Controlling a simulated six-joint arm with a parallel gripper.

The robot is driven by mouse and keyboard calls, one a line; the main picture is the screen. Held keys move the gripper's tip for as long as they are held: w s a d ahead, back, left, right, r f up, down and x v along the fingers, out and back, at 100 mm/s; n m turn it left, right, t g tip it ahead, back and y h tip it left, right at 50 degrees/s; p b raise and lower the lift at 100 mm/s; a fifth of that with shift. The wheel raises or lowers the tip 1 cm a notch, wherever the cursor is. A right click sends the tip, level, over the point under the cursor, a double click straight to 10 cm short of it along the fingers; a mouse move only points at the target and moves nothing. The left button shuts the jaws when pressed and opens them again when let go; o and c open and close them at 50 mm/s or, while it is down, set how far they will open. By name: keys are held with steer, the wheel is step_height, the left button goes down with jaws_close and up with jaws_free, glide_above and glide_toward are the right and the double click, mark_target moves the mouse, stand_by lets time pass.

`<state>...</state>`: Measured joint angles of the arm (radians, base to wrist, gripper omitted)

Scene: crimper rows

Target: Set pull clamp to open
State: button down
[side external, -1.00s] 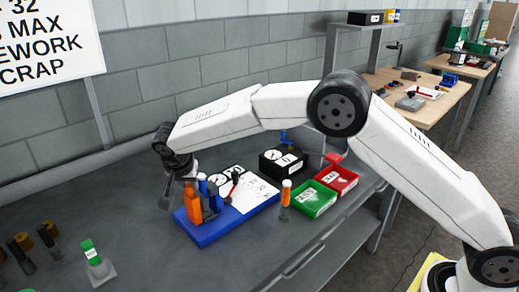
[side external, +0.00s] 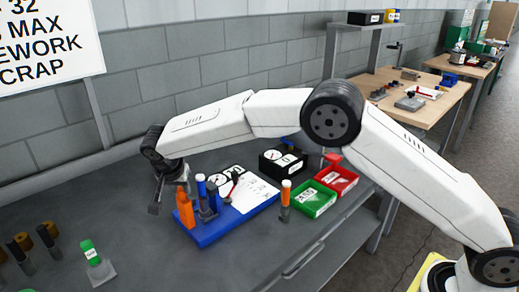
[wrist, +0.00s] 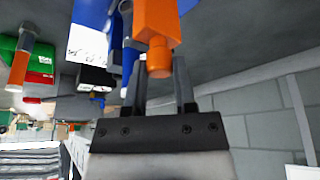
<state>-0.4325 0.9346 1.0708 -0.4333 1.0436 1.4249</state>
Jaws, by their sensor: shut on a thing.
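An orange handle (side external: 185,209) stands at the left end of a blue base plate (side external: 210,236), leaning a little left. In the side view my gripper (side external: 170,192) is at the handle's top, one dark finger showing on its left. In the wrist view the handle's round orange end (wrist: 159,62) lies between the two fingers of my gripper (wrist: 158,75), which is shut on it. Blue-handled levers (side external: 201,186) stand just right of the orange one. The clamp's pivot is too small to make out.
A green-topped piece (side external: 91,252) stands front left.

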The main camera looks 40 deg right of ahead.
steer(key=c, duration=0.5)
jaws_free()
steer(key=shift+s+a, duration=0.1)
steer(key=shift+a, duration=0.3)
steer(key=shift+o, duration=0.5)
steer(key=shift+d, duration=0.15)
steer(key=shift+r, duration=0.1)
steer(key=v, duration=0.7)
steer(key=shift+r, duration=0.35)
steer(key=shift+s, duration=0.1)
steer(key=s+d+f+n+g+y, duration=0.1)
steer(key=s+d+f+n, duration=0.15)
steer(key=s+d, duration=0.35)
steer(key=s+d+f+n+y, duration=0.1)
steer(key=s+d+n, duration=0.2)
steer(key=s+d, duration=0.35)
steer(key=s+d+f+n, duration=0.1)
steer(key=s+d+f, duration=0.1)
steer(key=s+d, duration=0.3)
steer(key=s+d+f+n+y, duration=0.1)
steer(key=s+d, duration=0.4)
steer(key=s, duration=0.6)
steer(key=shift+f+n, duration=0.75)
steer(key=shift+f, duration=0.15)
